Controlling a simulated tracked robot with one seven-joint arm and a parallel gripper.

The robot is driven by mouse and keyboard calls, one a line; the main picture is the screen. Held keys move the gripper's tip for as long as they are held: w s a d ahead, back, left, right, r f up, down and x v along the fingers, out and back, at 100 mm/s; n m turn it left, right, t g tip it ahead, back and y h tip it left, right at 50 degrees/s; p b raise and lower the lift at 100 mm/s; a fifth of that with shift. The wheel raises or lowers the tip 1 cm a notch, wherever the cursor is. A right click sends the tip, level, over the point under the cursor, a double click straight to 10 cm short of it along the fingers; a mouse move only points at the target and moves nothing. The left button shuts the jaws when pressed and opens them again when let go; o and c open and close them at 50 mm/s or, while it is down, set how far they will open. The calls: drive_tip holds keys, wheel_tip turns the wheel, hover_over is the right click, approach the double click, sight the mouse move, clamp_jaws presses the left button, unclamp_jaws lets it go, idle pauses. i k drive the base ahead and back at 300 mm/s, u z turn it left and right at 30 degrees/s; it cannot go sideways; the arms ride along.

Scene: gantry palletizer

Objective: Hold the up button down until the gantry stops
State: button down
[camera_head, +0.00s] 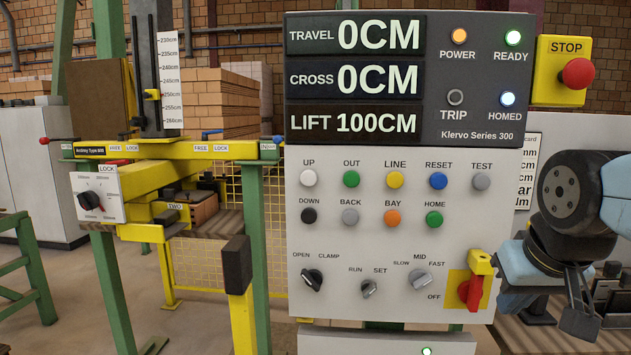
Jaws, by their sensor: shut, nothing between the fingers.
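The UP button (309,178) is a round white button at the top left of the grey control panel (455,330). Nothing touches it. The black DOWN button (309,215) sits below it. The display (353,80) reads TRAVEL 0CM, CROSS 0CM, LIFT 100CM. The POWER, READY and HOMED lamps are lit; TRIP is dark. The yellow gantry (170,150) stands left of the panel beside an upright scale (169,80). My gripper (578,322) is at the lower right, shut and empty, pointing down, right of the panel and well away from the UP button.
Close by the UP button are the green OUT button (351,179) and other coloured buttons. A red STOP button (577,73) on a yellow box is upper right. A red and yellow switch (470,290) sticks out at the panel's lower right, near my gripper. A dark-topped yellow post (238,270) stands at left.

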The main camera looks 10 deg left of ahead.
sight(309, 179)
drive_tip(key=z, duration=0.25)
drive_tip(key=k, duration=1.7)
drive_tip(key=u, duration=0.35)
drive_tip(key=i, duration=1)
drive_tip(key=z, duration=0.05)
